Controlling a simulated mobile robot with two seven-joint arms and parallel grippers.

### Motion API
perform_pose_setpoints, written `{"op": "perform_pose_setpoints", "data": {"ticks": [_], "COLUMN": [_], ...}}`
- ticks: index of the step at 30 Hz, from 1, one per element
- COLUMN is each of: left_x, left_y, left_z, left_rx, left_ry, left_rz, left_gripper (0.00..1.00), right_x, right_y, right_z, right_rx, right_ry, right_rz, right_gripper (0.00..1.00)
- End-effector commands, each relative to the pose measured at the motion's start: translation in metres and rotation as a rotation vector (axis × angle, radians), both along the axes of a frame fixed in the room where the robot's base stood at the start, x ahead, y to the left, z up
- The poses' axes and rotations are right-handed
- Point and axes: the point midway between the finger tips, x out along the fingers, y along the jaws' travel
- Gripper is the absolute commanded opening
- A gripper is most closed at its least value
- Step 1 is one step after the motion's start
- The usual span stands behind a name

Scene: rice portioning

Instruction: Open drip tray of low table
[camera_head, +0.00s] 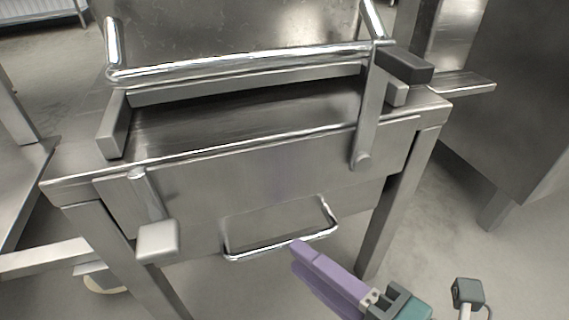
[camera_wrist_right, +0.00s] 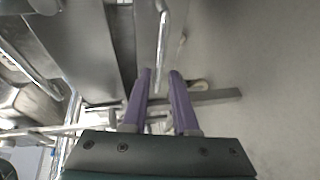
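The low table (camera_head: 62,180) is a steel frame standing in the middle of the head view. Its drip tray (camera_head: 270,210) is under the top, with a chrome U-shaped handle (camera_head: 285,248) on its front. The tray looks shut. My right gripper (camera_head: 300,250) has purple fingers and reaches in from the lower right, its tips by the lower bar of the handle. In the right wrist view the fingers (camera_wrist_right: 160,72) are apart, with the handle bar (camera_wrist_right: 162,45) in line with the gap. I cannot tell whether they touch it. My left gripper is out of view.
A chrome bar (camera_head: 240,65) with side levers lies across the table top. A grey block (camera_head: 157,240) sticks out at the lower left of the front. A dark steel cabinet (camera_head: 510,100) stands at right. The floor between is free.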

Motion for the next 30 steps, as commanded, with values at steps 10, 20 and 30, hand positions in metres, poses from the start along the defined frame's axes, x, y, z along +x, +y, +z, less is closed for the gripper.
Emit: {"op": "perform_pose_setpoints", "data": {"ticks": [10,20,30], "left_x": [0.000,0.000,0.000], "left_y": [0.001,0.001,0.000], "left_z": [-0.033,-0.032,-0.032], "left_rx": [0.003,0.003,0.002], "left_ry": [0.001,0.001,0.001], "left_rz": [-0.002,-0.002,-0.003], "left_gripper": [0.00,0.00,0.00], "right_x": [0.035,0.037,0.037], "right_y": [0.030,0.031,0.031], "right_z": [-0.010,-0.009,-0.009], "right_rx": [0.001,0.000,0.000], "right_ry": [-0.001,0.001,0.001], "right_rz": [0.000,-0.001,-0.001], "right_gripper": [0.27,0.24,0.00]}}
